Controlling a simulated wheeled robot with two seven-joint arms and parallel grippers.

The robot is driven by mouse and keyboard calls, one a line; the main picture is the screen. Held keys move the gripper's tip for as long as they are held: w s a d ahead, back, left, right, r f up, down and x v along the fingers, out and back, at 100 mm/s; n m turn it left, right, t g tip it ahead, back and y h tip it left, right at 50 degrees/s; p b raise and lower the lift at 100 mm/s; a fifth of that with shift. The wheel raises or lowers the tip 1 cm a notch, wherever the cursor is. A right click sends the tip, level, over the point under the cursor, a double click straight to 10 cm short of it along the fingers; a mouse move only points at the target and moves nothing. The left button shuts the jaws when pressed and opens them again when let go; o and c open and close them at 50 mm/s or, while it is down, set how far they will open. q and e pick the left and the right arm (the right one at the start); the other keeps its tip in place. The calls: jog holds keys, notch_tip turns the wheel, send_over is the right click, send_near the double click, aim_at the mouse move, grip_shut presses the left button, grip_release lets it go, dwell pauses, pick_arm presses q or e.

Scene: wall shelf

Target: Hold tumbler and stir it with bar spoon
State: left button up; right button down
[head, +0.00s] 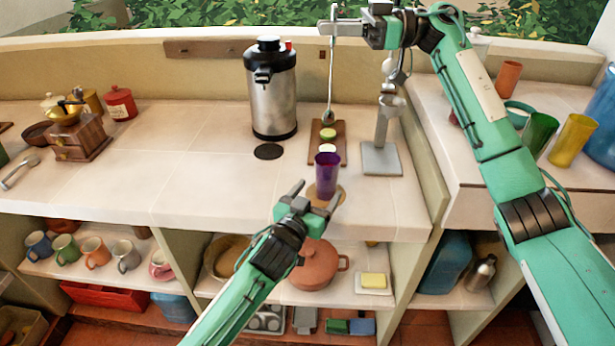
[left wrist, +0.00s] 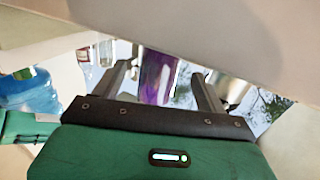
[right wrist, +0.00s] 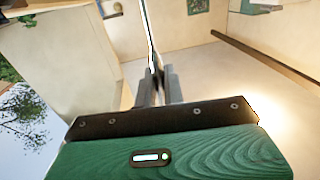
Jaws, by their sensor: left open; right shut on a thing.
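The purple tumbler (head: 326,176) stands upright on a round brown coaster (head: 316,193) near the counter's front edge. My left gripper (head: 318,192) is open in front of and below it; in the left wrist view the tumbler (left wrist: 157,77) shows between the two fingers, beyond them. I cannot tell whether the fingers touch it. My right gripper (head: 335,27) is shut on the bar spoon (head: 331,75) near its top. The spoon hangs upright, its bowl above the small wooden board behind the tumbler. In the right wrist view the spoon (right wrist: 149,35) rises from the closed fingers (right wrist: 158,86).
A steel dispenser (head: 271,90) stands left of the spoon. A wooden board (head: 313,146) with green and pale round pieces lies behind the tumbler. A metal stand (head: 380,158) is to the right. A coffee grinder (head: 78,134) sits far left. The counter's left middle is clear.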

aim_at(322, 186)
pick_arm(q)
jog(key=x, duration=0.6)
jog(key=c, duration=1.3)
jog(key=shift+o, duration=0.2)
